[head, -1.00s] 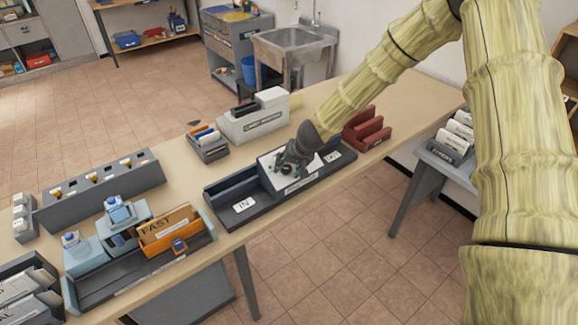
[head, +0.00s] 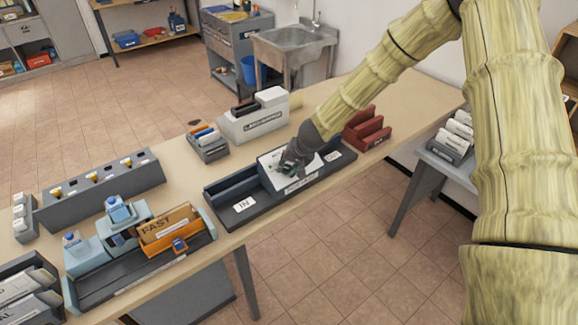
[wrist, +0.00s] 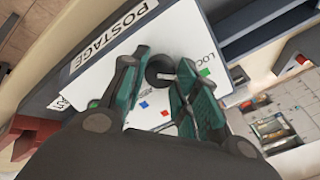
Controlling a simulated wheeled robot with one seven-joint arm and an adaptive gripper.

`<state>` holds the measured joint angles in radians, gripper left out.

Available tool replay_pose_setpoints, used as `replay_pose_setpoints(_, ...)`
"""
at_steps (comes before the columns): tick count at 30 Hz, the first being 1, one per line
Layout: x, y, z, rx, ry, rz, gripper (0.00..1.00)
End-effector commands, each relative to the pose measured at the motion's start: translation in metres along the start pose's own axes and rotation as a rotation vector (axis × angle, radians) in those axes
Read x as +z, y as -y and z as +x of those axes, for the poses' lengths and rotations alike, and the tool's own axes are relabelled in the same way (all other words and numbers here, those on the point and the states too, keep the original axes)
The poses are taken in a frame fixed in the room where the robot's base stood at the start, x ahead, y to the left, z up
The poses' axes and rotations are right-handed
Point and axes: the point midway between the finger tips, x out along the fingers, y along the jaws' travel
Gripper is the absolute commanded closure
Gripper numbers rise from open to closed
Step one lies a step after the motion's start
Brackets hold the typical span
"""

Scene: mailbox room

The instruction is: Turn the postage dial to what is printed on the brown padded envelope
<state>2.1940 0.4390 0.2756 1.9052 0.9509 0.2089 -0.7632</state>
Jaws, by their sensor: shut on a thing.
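The postage dial (wrist: 158,66) is a dark round knob with a pale pointer mark on a white panel labelled POSTAGE (wrist: 113,32). My gripper (wrist: 160,73) has its fingers on either side of the knob and is shut on it. The pointer mark faces toward a green mark (wrist: 204,71) beside letters reading "LOC", the rest hidden. Blue (wrist: 143,105) and red (wrist: 165,112) marks show between the fingers. In the head view my gripper (head: 291,164) covers the dial on the white panel (head: 309,164). A brown envelope (head: 164,224) printed FAST stands at the front left.
The panel sits in a dark unit with an IN compartment (head: 229,201) on its left. A red rack (head: 367,130) stands to its right. A white box (head: 253,119) and small card holder (head: 208,146) stand behind. Blue-grey machines (head: 120,225) are at the left.

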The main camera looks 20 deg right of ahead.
Motion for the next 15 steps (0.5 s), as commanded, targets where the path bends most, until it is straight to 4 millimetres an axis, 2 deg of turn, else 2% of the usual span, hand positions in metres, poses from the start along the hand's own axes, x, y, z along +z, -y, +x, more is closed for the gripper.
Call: replay_pose_setpoints(15,-0.0006,-0.0023,0.0009,-0.033,0.028,0.466,0.94)
